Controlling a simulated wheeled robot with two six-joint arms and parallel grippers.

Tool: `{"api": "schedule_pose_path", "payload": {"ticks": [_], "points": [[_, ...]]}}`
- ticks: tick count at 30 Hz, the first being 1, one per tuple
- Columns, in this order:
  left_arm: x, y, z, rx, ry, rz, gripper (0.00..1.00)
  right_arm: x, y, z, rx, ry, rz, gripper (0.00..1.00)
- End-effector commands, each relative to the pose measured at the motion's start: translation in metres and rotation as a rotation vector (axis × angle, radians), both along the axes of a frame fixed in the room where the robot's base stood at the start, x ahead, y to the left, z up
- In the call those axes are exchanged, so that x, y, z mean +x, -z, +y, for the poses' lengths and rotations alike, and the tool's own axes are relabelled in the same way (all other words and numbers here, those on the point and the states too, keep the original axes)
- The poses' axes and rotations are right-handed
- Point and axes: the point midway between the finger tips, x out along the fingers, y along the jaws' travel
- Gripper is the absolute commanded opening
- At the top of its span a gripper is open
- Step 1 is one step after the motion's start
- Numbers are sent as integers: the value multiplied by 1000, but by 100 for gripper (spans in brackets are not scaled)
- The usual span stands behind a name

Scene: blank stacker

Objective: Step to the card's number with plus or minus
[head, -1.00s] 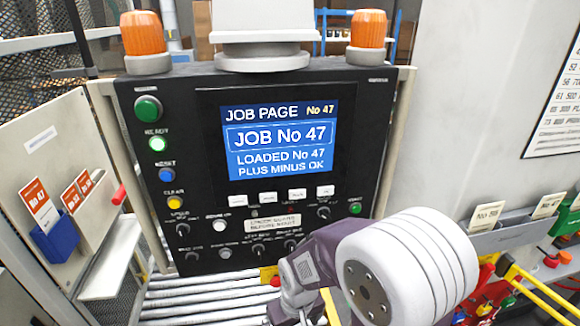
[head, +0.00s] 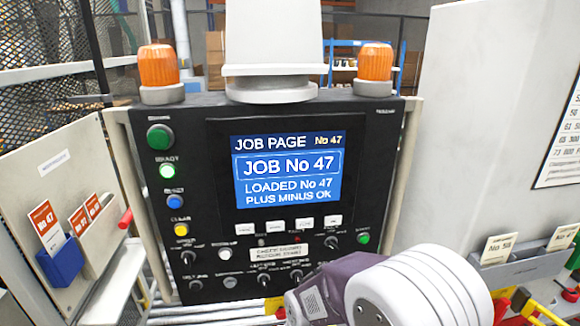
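The screen (head: 287,170) on the black control panel reads JOB PAGE No 47, JOB No 47, LOADED No 47 and PLUS MINUS OK. A row of white keys (head: 272,227) sits below it; their labels are too small to read. An orange and white card (head: 46,226) marked No 47 stands in a blue holder (head: 62,262) at the left. My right arm reaches in from the lower right, in front of the panel's lower right part; its gripper is out of sight. My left gripper does not show.
More orange cards (head: 92,206) stand in a pocket beside the blue holder. Cream number cards (head: 498,247) stand in a grey rack at the right.

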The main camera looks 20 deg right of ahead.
Motion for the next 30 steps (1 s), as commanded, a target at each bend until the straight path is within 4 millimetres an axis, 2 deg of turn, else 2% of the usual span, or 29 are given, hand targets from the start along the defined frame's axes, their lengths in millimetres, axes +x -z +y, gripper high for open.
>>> {"api": "schedule_pose_path", "payload": {"ticks": [1, 3, 4, 30], "points": [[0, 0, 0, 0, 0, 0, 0, 0, 0, 0, 0, 0, 0, 24], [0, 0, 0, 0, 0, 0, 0, 0, 0, 0, 0, 0, 0, 5], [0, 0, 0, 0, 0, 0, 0, 0, 0, 0, 0, 0, 0, 0], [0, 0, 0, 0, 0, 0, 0, 0, 0, 0, 0, 0, 0, 0]]}}
